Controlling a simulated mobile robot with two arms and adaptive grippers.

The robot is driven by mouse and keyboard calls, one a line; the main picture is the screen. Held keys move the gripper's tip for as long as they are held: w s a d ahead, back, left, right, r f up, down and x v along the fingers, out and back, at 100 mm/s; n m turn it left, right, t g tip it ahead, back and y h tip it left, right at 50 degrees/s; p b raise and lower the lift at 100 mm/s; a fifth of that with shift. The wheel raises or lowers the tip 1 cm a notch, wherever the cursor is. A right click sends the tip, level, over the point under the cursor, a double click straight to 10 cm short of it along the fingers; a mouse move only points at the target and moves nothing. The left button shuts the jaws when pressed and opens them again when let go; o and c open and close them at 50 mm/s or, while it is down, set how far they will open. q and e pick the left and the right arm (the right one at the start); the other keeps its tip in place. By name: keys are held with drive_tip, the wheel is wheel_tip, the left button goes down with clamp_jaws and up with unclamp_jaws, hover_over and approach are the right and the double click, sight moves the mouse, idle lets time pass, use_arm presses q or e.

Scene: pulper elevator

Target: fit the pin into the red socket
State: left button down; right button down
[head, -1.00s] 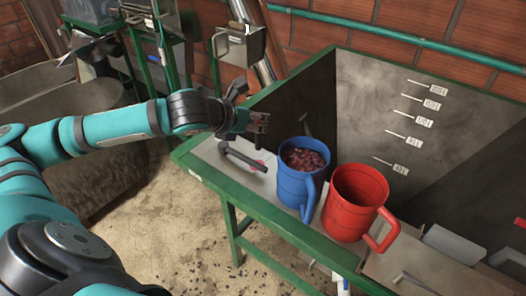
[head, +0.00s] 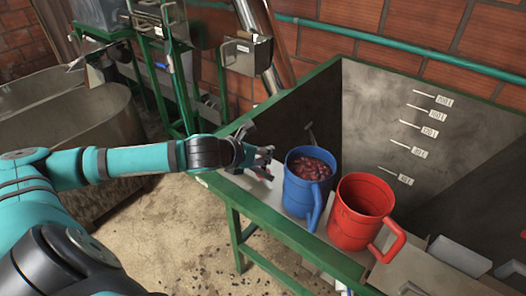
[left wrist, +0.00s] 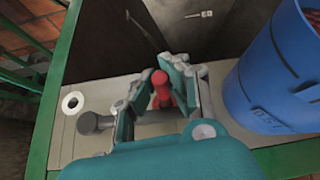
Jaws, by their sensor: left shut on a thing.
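My left gripper (head: 262,160) is low over the near left corner of the light-coloured bench top. In the left wrist view its fingers (left wrist: 160,92) are closed around a red piece with a rounded top, which I take to be the pin (left wrist: 160,78). The pin's lower end is hidden by the fingers and wrist. A grey bar with a round end (left wrist: 90,122) lies on the bench beside the left finger and runs behind it. The red socket is not plainly seen; the gripper covers that spot. My right gripper is not in view.
A white ring with a dark hole (left wrist: 72,102) is on the bench left of the gripper. A blue jug (head: 302,190) of red cherries stands close to the right, then an empty red jug (head: 355,222). A deep grey hopper (head: 385,95) lies behind.

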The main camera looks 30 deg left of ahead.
use_arm(q)
drive_tip(key=shift+f, duration=0.35)
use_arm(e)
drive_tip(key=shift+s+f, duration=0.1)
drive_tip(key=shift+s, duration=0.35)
use_arm(q)
drive_tip(key=c, duration=1.4)
unclamp_jaws()
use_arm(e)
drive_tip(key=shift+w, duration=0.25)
